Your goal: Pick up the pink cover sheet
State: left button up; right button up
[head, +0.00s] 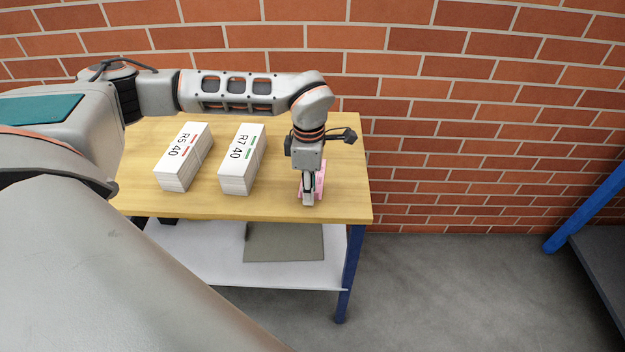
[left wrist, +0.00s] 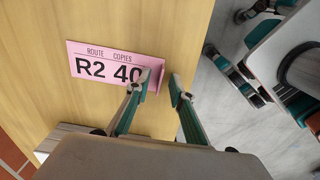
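The pink cover sheet (left wrist: 100,60) lies flat near the front right edge of the wooden table. It reads "ROUTE COPIES R2 40" in the left wrist view. A pink edge at its end, seemingly turned up, shows between the fingers. In the head view the sheet (head: 321,177) is mostly hidden behind my left gripper (head: 309,198), which points down over it. In the left wrist view my left gripper (left wrist: 161,84) has its two fingers apart, one on each side of that end. I cannot tell whether they touch it. My right gripper is not in view.
Two white stacks, marked R5 40 (head: 184,157) and R7 40 (head: 242,159), stand on the wooden table (head: 218,208) to the left. A brick wall (head: 430,100) is behind. A lower shelf (head: 200,255) holds a grey-green sheet (head: 284,243).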

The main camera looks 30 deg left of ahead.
pick_arm(q)
grip_shut()
jog(key=shift+r, duration=0.15)
